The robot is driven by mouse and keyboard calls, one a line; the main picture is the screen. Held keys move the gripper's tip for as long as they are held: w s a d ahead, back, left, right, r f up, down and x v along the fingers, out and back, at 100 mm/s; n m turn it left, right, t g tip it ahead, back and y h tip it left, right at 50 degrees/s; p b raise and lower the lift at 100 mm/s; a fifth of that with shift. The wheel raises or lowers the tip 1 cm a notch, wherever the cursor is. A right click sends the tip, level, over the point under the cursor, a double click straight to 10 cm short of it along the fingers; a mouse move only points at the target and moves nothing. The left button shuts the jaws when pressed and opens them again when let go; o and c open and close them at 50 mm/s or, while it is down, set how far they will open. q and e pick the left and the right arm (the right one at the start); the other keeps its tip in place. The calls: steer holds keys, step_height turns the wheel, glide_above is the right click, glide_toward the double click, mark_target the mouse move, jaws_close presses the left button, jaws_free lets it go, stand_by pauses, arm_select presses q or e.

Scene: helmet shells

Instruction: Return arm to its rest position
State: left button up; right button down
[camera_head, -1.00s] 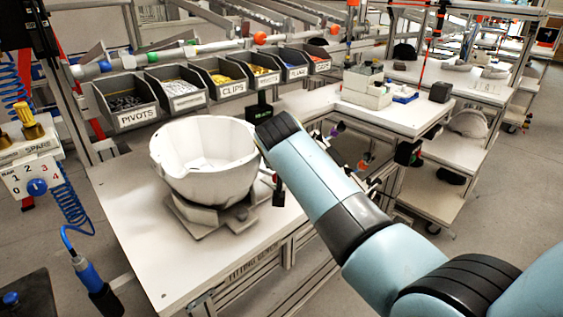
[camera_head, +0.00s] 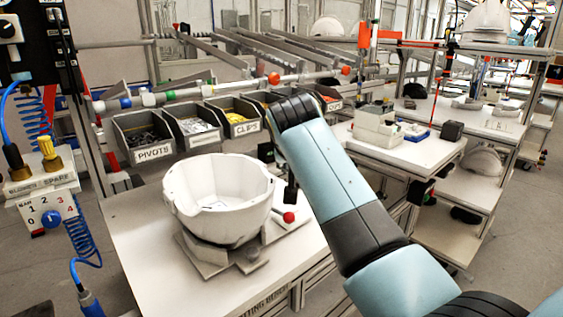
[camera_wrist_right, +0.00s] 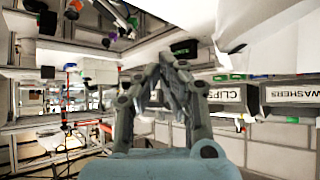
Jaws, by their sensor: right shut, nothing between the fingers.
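A white helmet shell (camera_head: 222,200), open side up, rests on a grey fixture (camera_head: 205,256) on the fitting bench (camera_head: 140,232). My right arm (camera_head: 330,185) comes in from the lower right, and its far end stands just right of and above the shell's rim. My left gripper is not in view.
Labelled bins, with PIVOTS (camera_head: 143,138) and CLIPS (camera_head: 235,117) readable, line the bench's back. A red-knobbed lever (camera_head: 289,217) stands right of the shell. A panel with a blue knob (camera_head: 52,217) is at left. The bench's front left is clear.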

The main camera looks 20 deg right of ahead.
steer(key=s+d+f+n+g, duration=0.15)
steer(key=s+f, duration=0.25)
steer(key=s, duration=0.5)
steer(key=s+d+f+g, duration=0.1)
steer(key=s+d+f, duration=0.1)
steer(key=s+f, duration=0.45)
steer(key=s+a+r+n+g+y, duration=0.1)
steer(key=s+n+y, duration=0.1)
steer(key=s, duration=1)
steer(key=s+a+n+g+y, duration=0.1)
steer(key=s+n+g, duration=0.15)
steer(key=s, duration=1.05)
step_height(320, 180, down, 36)
steer(key=s+d+b, duration=0.2)
steer(key=d+b, duration=0.1)
steer(key=b, duration=0.7)
steer(key=s+f+g+b, duration=0.1)
steer(key=s+f+b, duration=0.2)
steer(key=s+f, duration=0.6)
steer(key=s+f+g+b, duration=0.1)
steer(key=s+f+b, duration=0.3)
steer(key=s+f, duration=0.4)
step_height(320, 180, down, 6)
steer(key=shift+s+d+f+m, duration=0.15)
steer(key=shift+s+d+m, duration=0.1)
steer(key=shift+s+m, duration=0.1)
